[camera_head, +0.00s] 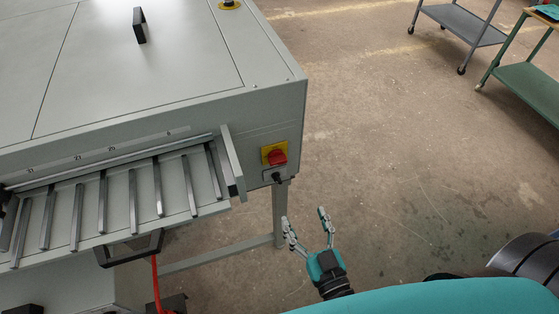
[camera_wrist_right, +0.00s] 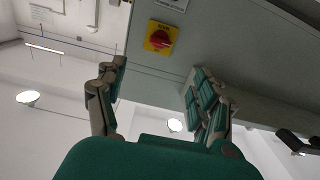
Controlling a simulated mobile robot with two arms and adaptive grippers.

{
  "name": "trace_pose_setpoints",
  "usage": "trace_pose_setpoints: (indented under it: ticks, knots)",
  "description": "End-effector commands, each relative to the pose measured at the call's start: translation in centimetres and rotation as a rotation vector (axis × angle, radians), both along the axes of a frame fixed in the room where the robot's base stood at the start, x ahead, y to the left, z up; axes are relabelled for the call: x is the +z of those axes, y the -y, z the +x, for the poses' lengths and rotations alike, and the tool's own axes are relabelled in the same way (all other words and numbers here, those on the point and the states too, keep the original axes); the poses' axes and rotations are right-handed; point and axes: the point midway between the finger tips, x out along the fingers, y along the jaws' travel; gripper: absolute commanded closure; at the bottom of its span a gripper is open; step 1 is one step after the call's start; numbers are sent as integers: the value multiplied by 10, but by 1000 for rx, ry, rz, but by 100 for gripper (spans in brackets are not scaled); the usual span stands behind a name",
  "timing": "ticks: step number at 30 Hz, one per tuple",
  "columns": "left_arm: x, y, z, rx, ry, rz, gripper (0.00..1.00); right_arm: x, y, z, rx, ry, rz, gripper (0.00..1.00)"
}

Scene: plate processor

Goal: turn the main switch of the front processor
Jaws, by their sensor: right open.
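The main switch (camera_head: 277,157) is a red knob on a yellow plate, on the end face of the grey processor (camera_head: 262,118), near its front corner. It also shows in the right wrist view (camera_wrist_right: 160,39), ahead of and between the fingers. My right gripper (camera_head: 308,226) is open and empty, below and to the right of the switch in the head view, apart from it. Its two fingers show spread in the right wrist view (camera_wrist_right: 155,90). My left gripper is not in view.
A slatted feed tray (camera_head: 118,235) juts from the processor's front. A small black knob (camera_head: 277,177) sits just below the switch, and a table leg (camera_head: 280,212) stands under it. Carts (camera_head: 464,22) stand at the upper right. The floor (camera_head: 400,150) between is clear.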

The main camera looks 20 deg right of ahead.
Motion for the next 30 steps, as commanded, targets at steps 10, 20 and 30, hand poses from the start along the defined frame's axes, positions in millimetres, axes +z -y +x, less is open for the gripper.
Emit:
trace_pose_setpoints:
  ticks: [10, 20, 30]
  knots:
    - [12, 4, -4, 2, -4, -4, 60, 7, -2, 58, -4, 11, 3, 31]
    - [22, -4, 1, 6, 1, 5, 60, 5, -4, 129, -3, 7, 1, 31]
    - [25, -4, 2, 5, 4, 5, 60, 3, -5, 170, -3, 4, 2, 31]
